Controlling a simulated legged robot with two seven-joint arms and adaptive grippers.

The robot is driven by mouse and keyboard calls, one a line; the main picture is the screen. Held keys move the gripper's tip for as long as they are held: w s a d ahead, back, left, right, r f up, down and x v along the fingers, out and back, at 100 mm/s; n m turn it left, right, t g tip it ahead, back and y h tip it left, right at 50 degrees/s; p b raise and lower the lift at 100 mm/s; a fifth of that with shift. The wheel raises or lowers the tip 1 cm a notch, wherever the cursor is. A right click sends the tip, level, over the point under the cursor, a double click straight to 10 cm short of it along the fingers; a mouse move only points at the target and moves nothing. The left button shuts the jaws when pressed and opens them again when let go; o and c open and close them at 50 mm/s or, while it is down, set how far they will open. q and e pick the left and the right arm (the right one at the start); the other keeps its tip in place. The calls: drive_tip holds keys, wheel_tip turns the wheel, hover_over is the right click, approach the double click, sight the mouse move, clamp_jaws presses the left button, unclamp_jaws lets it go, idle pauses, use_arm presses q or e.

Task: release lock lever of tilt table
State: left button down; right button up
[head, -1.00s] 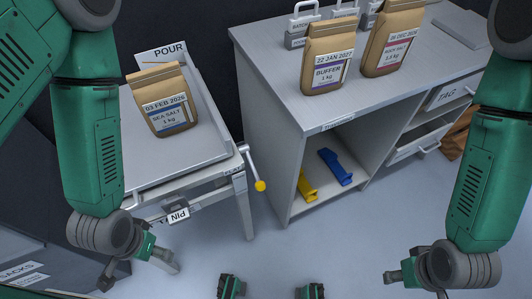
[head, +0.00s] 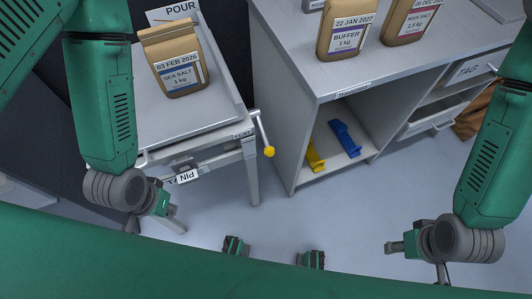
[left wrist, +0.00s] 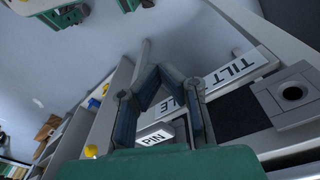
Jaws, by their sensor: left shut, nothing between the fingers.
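The tilt table (head: 215,120) stands at the left with a tilted grey top. A lever with a yellow knob (head: 269,151) hangs at its right front corner; a yellow knob also shows in the left wrist view (left wrist: 91,151). A PIN label (head: 187,176) sits on the front edge; it also shows in the left wrist view (left wrist: 157,136), beyond my fingers. My left gripper (head: 160,203) is in front of that edge, left of the lever and apart from it. In the left wrist view its fingers (left wrist: 148,80) are shut and empty. My right gripper (head: 393,248) is far right over clear floor; its fingers are too small to judge.
A sea salt bag (head: 180,73) stands on the tilt table. The workbench (head: 320,78) at the right carries other bags, with blue (head: 345,138) and yellow (head: 315,157) brackets on its lower shelf. An open drawer (head: 437,118) juts out.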

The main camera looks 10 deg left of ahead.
use_arm(q)
drive_tip(key=w+d+f+n+t+h+b, duration=0.1)
drive_tip(key=w+d+f+n+h, duration=0.1)
drive_tip(key=d+n, duration=0.25)
drive_tip(key=n+t+h+b, duration=0.3)
drive_tip(key=n+t, duration=0.5)
drive_tip(key=n, duration=0.8)
approach(263, 134)
drive_tip(key=s+f, duration=0.4)
drive_tip(key=shift+d+y+b, duration=0.1)
drive_tip(key=shift+y+b, duration=0.3)
drive_tip(key=shift+b, duration=0.05)
drive_tip(key=shift+w+f, duration=0.15)
drive_tip(key=b+x, duration=0.2)
drive_tip(key=x, duration=0.7)
drive_tip(key=shift+w+f, duration=0.2)
drive_tip(key=shift+w, duration=0.1)
drive_tip(key=shift+d+r, duration=0.15)
